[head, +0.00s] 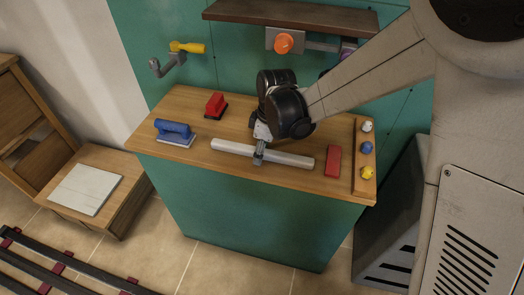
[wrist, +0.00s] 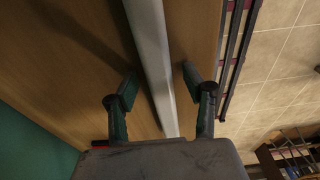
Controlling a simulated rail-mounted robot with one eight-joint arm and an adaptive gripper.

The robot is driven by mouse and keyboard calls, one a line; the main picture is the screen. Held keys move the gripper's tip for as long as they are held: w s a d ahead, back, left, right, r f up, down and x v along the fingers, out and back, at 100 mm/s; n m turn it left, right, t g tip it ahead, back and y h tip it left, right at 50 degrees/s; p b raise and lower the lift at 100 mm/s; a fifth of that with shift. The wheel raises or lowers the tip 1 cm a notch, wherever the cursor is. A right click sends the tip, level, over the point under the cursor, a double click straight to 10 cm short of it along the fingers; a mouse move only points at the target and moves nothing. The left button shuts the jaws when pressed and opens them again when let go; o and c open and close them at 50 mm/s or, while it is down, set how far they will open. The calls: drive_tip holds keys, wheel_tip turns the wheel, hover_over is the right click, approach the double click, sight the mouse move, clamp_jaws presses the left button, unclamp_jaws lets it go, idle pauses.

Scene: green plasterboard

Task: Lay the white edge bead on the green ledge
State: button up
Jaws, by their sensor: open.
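The white edge bead (head: 292,159) is a long pale strip lying on the wooden top near its front edge in the head view. My gripper (head: 259,156) is over the bead's middle. In the wrist view the bead (wrist: 150,38) runs between the two spread fingers of my gripper (wrist: 158,73), with a gap on both sides. The gripper is open and holds nothing. The ledge (head: 185,103) has a wooden top and a green front (head: 245,210); no other green ledge is clear. The gripper hides a short middle stretch of the bead.
A blue float (head: 174,130) and a red-handled block (head: 215,103) are left of my arm. A red block (head: 333,161) lies near the bead's right end. A rack with several coloured knobs (head: 360,165) stands at the right edge. A dark shelf (head: 290,14) hangs above.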

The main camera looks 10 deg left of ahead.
clamp_jaws()
drive_tip(key=shift+r, duration=0.1)
